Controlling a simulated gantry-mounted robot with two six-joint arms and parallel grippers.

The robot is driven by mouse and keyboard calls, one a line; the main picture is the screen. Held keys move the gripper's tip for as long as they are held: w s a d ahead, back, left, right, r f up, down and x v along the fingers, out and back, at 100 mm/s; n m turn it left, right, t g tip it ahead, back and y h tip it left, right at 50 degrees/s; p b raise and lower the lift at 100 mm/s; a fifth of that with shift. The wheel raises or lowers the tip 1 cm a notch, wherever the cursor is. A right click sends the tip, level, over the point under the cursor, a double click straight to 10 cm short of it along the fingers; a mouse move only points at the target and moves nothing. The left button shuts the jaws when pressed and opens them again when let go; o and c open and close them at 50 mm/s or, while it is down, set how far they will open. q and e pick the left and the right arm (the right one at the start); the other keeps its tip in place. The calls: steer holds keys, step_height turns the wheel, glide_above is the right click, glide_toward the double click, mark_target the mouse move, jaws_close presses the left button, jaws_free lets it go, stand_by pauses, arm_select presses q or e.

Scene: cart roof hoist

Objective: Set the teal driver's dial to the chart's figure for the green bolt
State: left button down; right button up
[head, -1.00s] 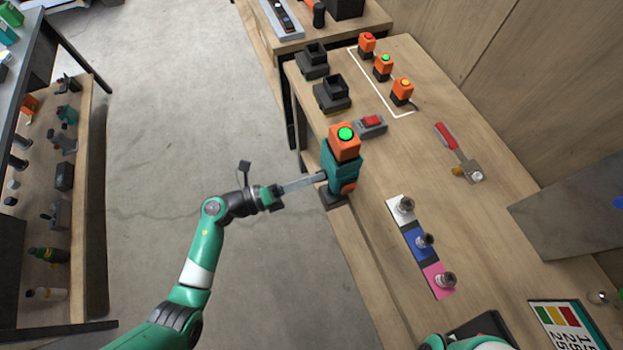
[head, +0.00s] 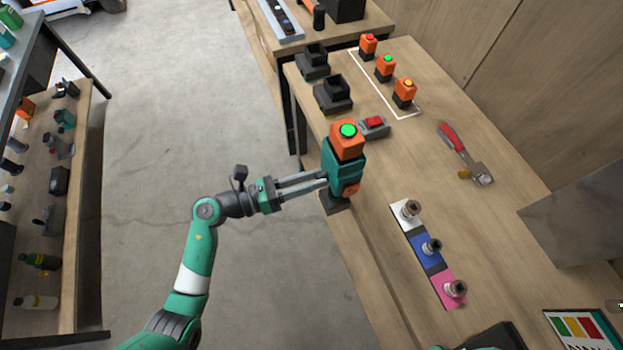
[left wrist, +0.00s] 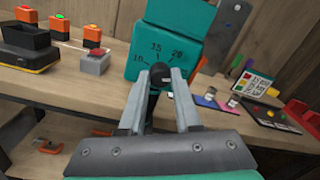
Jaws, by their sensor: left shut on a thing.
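The teal driver (head: 345,170) stands upright near the bench's front edge, with an orange block and green light on top. It fills the upper middle of the left wrist view (left wrist: 175,35). Its face bears the figures 10, 15 and 20 around a small black dial (left wrist: 160,72). My left gripper (head: 322,180) is shut on that dial, fingers either side of it; I cannot tell which figure the dial points at. The chart (head: 582,328) has green, yellow and red patches; its figures are cut off in the head view and too small in the left wrist view (left wrist: 258,83). My right gripper is out of view.
White, blue and pink pads (head: 447,281) hold metal sockets on the bench. Several orange blocks with coloured lights (head: 386,66), black docks (head: 333,95), a red switch box (head: 374,127) and a red-handled tool (head: 460,150) lie around. Floor left of the bench is clear.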

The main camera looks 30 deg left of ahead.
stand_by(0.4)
arm_select(q)
steer(key=c, duration=0.6)
jaws_free()
steer(key=v, duration=1.1)
steer(key=shift+s+a+p, duration=0.2)
steer(key=shift+a+p, duration=0.05)
steer(key=shift+p, duration=0.15)
